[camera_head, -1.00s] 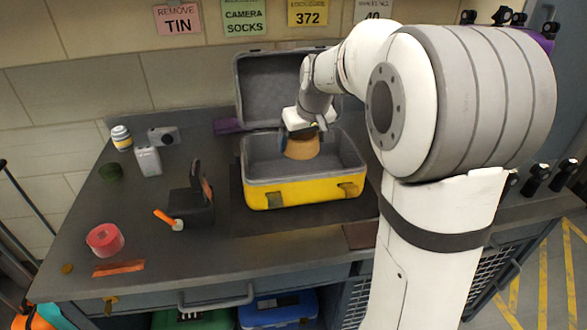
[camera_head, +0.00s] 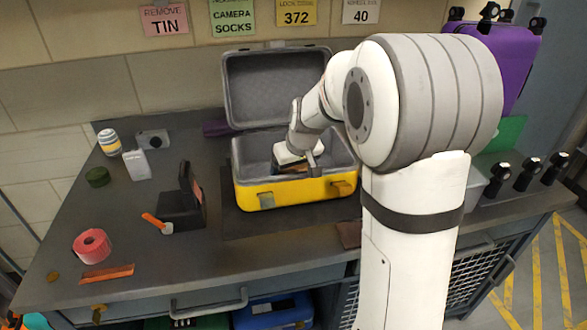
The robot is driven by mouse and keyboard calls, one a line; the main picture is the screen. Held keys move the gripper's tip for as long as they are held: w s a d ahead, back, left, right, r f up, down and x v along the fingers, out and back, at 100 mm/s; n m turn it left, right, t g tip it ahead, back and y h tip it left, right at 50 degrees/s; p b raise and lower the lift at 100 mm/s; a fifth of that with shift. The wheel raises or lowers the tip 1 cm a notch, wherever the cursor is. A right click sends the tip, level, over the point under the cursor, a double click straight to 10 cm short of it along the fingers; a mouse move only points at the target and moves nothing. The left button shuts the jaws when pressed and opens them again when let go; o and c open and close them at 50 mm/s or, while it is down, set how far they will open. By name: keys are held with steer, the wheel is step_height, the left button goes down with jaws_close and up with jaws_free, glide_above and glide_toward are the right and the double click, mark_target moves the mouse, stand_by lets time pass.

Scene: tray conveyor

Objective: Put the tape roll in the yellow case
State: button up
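The yellow case (camera_head: 290,194) stands open on the worktop with its grey lid (camera_head: 277,85) raised behind it. My gripper (camera_head: 295,160) is down inside the case, pointing into its grey interior. A small brownish patch (camera_head: 290,169) shows just below the gripper; its shape is mostly hidden, and I cannot tell whether the fingers are closed on it.
A black tape dispenser-like object (camera_head: 181,207) and an orange-handled tool (camera_head: 156,222) lie left of the case. A flat orange-brown strip (camera_head: 107,274), a striped jar (camera_head: 109,142), a white box (camera_head: 137,165) and a camera (camera_head: 153,140) are further left.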

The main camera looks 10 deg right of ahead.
steer(key=o, duration=1)
steer(key=shift+f, duration=0.1)
steer(key=shift+c, duration=0.2)
steer(key=shift+r, duration=0.35)
steer(key=p+v, duration=0.2)
steer(key=v, duration=0.9)
steer(key=shift+s+r, duration=0.3)
steer(key=shift+d, duration=0.1)
